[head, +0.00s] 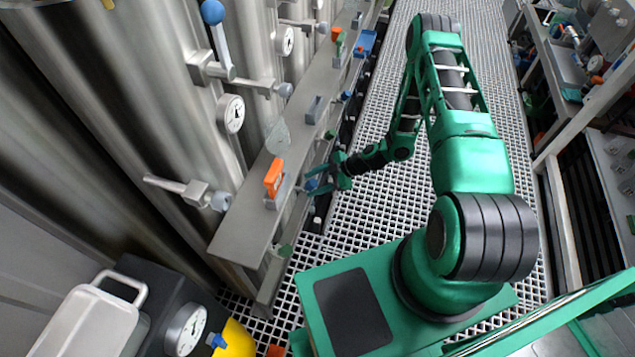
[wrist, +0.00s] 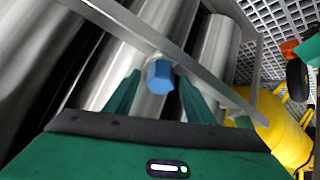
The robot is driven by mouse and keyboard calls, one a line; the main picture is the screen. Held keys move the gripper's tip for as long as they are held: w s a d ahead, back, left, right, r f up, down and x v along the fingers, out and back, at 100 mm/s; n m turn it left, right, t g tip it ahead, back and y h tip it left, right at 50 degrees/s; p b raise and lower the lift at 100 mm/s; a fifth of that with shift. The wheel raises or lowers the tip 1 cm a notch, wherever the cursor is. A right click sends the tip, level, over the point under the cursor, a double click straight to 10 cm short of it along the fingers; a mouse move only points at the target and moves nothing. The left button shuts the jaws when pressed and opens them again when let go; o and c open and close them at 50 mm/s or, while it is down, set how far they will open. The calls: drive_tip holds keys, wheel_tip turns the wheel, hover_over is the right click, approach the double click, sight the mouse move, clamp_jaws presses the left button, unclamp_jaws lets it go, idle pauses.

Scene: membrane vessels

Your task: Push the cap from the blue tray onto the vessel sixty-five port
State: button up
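The blue cap (wrist: 160,77) shows between my fingertips in the wrist view, with a narrow gap on each side. A pale grey stub shows just behind it at the metal rail; the cap appears to be on it, but I cannot tell how far. My gripper (head: 316,181) faces the side of the long grey ledge in the head view. Its fingers (wrist: 160,85) are spread either side of the cap. The cap is also a small blue spot in the head view (head: 311,184). I cannot read any port number.
Tall steel vessels with gauges (head: 231,113) stand on the left. A grated floor (head: 382,196) lies right of the ledge. A yellow object (wrist: 284,130) is right in the wrist view.

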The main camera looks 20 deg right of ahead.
drive_tip(key=v, duration=1)
drive_tip(key=shift+d+r, duration=0.15)
drive_tip(key=shift+d, duration=0.2)
drive_tip(key=shift+r, duration=0.1)
drive_tip(key=s+d+r+m+g+h, duration=0.1)
drive_tip(key=s+d+r+m+h, duration=0.2)
drive_tip(key=r, duration=0.6)
drive_tip(key=s+d+r+m+g+h, duration=0.1)
drive_tip(key=s+d+r+m, duration=0.2)
drive_tip(key=r, duration=0.6)
drive_tip(key=s+d+r+m+g+h, duration=0.1)
drive_tip(key=s+d+r+m+h, duration=0.15)
drive_tip(key=d+r, duration=0.4)
drive_tip(key=s+r+m+h, duration=0.2)
drive_tip(key=s+r+m, duration=1.3)
drive_tip(key=s+r, duration=0.3)
drive_tip(key=s, duration=0.3)
drive_tip(key=shift+r+g, duration=0.2)
drive_tip(key=shift+g, duration=0.2)
drive_tip(key=shift+h, duration=0.25)
